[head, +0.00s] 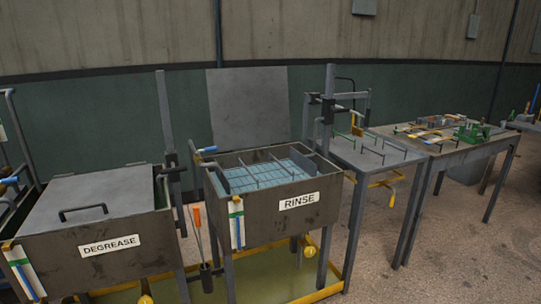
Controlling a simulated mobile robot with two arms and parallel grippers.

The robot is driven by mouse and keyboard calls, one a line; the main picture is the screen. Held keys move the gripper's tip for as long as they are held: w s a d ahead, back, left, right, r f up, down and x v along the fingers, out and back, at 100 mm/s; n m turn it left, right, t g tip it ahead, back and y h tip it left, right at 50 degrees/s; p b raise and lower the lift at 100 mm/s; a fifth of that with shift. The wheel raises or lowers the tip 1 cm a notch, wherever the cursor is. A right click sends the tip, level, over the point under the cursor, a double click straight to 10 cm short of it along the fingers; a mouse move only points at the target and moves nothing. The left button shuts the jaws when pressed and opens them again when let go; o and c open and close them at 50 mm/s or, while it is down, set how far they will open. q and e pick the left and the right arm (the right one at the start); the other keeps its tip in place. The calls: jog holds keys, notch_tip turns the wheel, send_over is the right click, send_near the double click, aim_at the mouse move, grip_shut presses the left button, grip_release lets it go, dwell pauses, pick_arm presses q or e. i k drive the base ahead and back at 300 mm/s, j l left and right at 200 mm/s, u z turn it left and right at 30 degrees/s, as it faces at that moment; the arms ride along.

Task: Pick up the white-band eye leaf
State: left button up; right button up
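Several small flat pieces (432,131), some yellow and some pale, lie on the worktable (463,147) at the right. They are too small and far off for me to tell whether one is the white-band eye leaf. Neither of my grippers is in the head view.
A closed DEGREASE tank (60,258) stands at the left. An open RINSE tank (268,228) with a gridded basket stands in the middle. A grey table with upright rods (350,158) adjoins the worktable, which also holds a green fixture (473,132). Floor at the right is clear.

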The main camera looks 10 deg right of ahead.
aim_at(450, 122)
jog(key=i+l+z, duration=0.2)
jog(key=l+z, duration=0.2)
jog(key=i+l+z, duration=0.3)
jog(key=z, duration=0.15)
jog(key=i+l+z, duration=0.4)
jog(key=i+z, duration=0.25)
jog(key=z, duration=0.2)
jog(key=i+l, duration=0.15)
jog(key=i, duration=0.5)
jog(key=i+l, duration=0.1)
jog(key=i, duration=0.55)
jog(key=i+l, duration=0.15)
jog(key=i, duration=0.5)
jog(key=i+l+u, duration=0.1)
jog(key=i+u, duration=0.15)
jog(key=i, duration=0.15)
jog(key=i+l+u, duration=0.25)
jog(key=i, duration=0.15)
